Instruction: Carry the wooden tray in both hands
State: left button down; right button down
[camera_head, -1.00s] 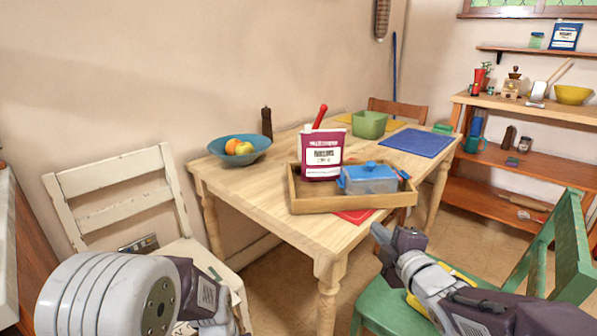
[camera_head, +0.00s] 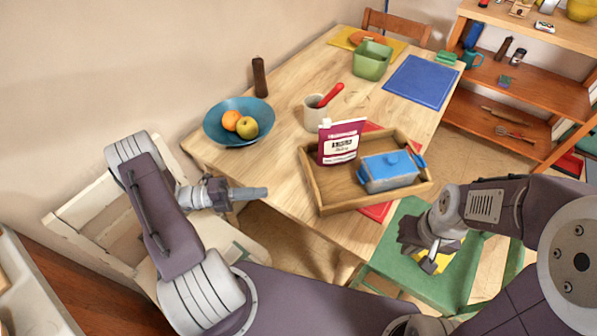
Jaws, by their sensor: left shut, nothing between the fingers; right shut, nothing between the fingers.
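The wooden tray (camera_head: 320,188) sits on the table near its front edge, partly over a red mat. In it stand a maroon and white packet (camera_head: 341,142) and a blue-lidded container (camera_head: 391,172). My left gripper (camera_head: 262,193) is shut and empty, left of the tray and apart from it, near the table's left front edge. My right gripper (camera_head: 430,267) is shut and empty, below and right of the tray, over the green chair, apart from the tray.
A green bin (camera_head: 371,62) and a blue mat (camera_head: 420,84) are farther back. A white chair (camera_head: 90,215) and green chair (camera_head: 400,262) flank the front.

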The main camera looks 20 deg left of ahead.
aim_at(310, 169)
pick_arm(q)
jog(key=x, duration=0.9)
jog(key=shift+s+p, duration=0.1)
jog(key=shift+p, duration=0.2)
jog(key=w, duration=0.1)
jog(key=w+d, duration=0.1)
jog(key=w, duration=0.1)
jog(key=shift+w+d+f, duration=0.1)
jog(key=shift+d+f, duration=0.05)
jog(key=shift+d, duration=0.1)
jog(key=shift+w+d, duration=0.15)
jog(key=shift+w, duration=0.15)
jog(key=w, duration=0.1)
jog(key=w+d, duration=0.1)
jog(key=w, duration=0.1)
jog(key=w+d+b, duration=0.1)
jog(key=shift+w+d, duration=0.1)
jog(key=shift+w, duration=0.3)
